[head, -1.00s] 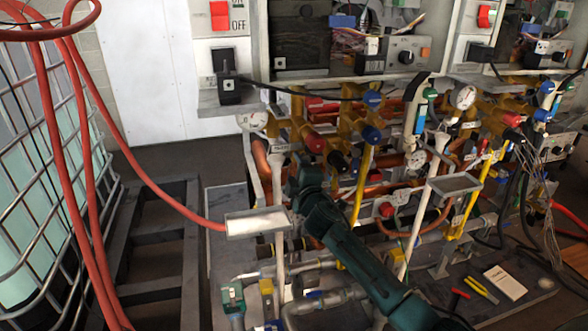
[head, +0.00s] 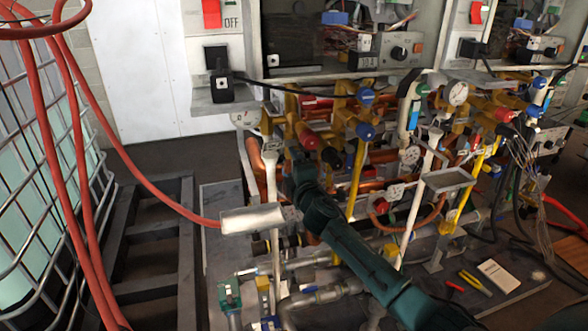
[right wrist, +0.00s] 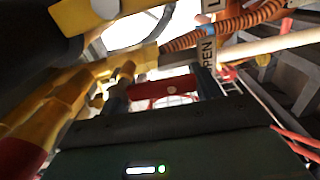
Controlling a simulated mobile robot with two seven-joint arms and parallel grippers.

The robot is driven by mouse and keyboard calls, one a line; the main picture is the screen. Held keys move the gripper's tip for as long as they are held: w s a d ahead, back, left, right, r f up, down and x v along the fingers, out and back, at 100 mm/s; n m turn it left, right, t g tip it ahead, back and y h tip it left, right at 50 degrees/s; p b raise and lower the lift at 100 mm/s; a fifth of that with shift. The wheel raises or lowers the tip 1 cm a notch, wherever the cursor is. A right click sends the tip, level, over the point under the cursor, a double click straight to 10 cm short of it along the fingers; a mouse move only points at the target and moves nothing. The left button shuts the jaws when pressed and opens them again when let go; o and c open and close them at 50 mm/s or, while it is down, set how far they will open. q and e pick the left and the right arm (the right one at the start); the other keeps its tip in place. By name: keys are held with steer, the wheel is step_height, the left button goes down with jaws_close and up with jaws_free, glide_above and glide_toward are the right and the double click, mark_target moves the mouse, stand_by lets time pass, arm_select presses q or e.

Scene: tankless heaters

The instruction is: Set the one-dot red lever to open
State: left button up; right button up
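My right gripper (right wrist: 160,88) fills the lower part of the right wrist view, its two dark fingers apart. A red lever (right wrist: 158,87) shows between and beyond the fingers; I cannot tell whether they touch it. No dot mark can be made out on it. A white tag reading OPEN (right wrist: 207,55) hangs just above the right finger. In the head view my dark green right arm reaches from the lower right to the left part of the pipework; its right gripper (head: 297,172) is small, and its fingertips cannot be made out. My left gripper is not in view.
Yellow pipes (right wrist: 75,88) run close on the left of the right wrist view. In the head view a white post (head: 271,185) stands beside the gripper. A red hose (head: 165,195) leads toward a pale box (head: 252,219).

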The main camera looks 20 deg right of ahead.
steer(key=shift+o, duration=1.4)
steer(key=shift+f, duration=0.1)
steer(key=s, duration=1.3)
steer(key=shift+s+a, duration=0.1)
steer(key=shift+a, duration=0.3)
steer(key=s+a+f+m+g+y, duration=0.1)
steer(key=s+a+f+m+g, duration=0.1)
steer(key=s+f, duration=0.5)
steer(key=s+a+f+m+g+y, duration=0.2)
steer(key=s+a+f+m+g, duration=0.1)
steer(key=s+f+m, duration=0.4)
steer(key=s+a+f+m+g+y, duration=0.1)
steer(key=s+a+f+m, duration=0.3)
steer(key=s+f, duration=0.4)
steer(key=shift+s+m+g, duration=0.5)
steer(key=shift+s+g, duration=0.2)
steer(key=shift+s, duration=1.3)
